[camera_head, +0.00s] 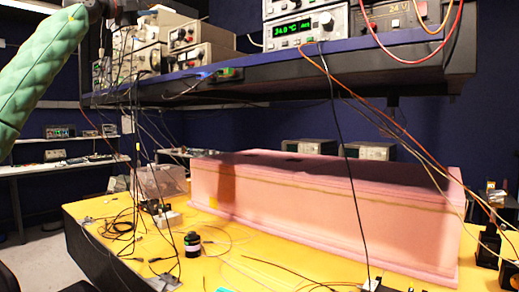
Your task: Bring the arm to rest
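My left arm comes in from the upper left in a green padded sleeve, raised above the table. A dark part at its end reaches the top edge of the view, over the instruments on the shelf. I cannot make out the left gripper's fingers there or whether they are open. My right arm and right gripper are not in view. The pink foam enclosure (320,208) stands closed-looking on the yellow table (262,256), well apart from my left arm.
An overhead shelf (280,78) carries several instruments, including a power supply with a green display (293,30). Cables hang from it to the table. A small black bottle (192,244) and loose wires lie at the table's left. Black blocks (489,245) stand at the right.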

